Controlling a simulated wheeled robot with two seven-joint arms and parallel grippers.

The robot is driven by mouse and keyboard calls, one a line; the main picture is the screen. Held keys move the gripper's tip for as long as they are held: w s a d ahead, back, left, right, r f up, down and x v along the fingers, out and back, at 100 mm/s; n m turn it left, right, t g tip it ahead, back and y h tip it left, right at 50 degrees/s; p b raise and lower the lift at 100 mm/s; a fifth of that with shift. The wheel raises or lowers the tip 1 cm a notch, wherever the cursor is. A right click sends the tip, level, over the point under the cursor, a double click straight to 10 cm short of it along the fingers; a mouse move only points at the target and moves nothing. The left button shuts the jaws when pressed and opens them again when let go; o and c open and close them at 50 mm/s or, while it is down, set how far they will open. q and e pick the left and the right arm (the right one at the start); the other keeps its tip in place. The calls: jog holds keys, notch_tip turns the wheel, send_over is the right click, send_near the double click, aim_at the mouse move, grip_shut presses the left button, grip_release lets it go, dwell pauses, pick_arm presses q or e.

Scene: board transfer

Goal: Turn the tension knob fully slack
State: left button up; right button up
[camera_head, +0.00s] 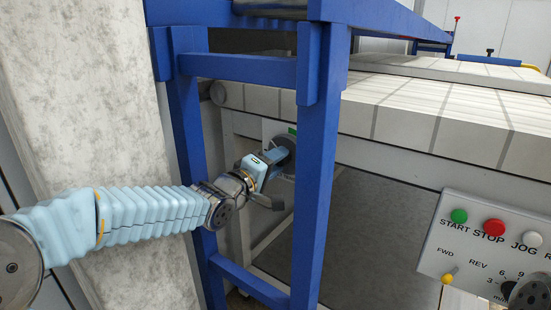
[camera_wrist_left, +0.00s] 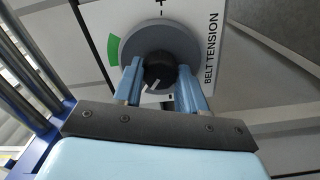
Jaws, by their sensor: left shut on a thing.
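The tension knob (camera_wrist_left: 158,72) is a small black knob with a white pointer line, set on a grey round disc on a white panel marked BELT TENSION. Its pointer line points to the lower left in the left wrist view. A green arc (camera_wrist_left: 114,50) lies at the left of the disc, and a plus mark is at the top. My left gripper (camera_wrist_left: 159,78) is shut on the knob, one blue finger on each side. In the head view the left gripper (camera_head: 275,158) reaches the grey disc behind the blue frame; the knob itself is hidden there. My right gripper is not in view.
A blue frame post (camera_head: 316,170) stands just right of the left gripper, with a crossbar (camera_head: 240,69) above the arm. A concrete column (camera_head: 85,110) is at the left. A conveyor (camera_head: 430,110) runs behind. A control panel (camera_head: 490,245) with buttons is at the right.

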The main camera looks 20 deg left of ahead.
pick_arm(q)
jog(key=shift+n+p, duration=1.75)
jog(key=shift+n, duration=3.15)
jog(key=o, duration=1.1)
jog(key=shift+c, duration=0.2)
jog(key=shift+s+a, duration=0.1)
jog(key=p+v, duration=0.1)
jog(key=v, duration=1.2)
jog(key=shift+s, duration=0.3)
jog(key=shift+r, duration=0.1)
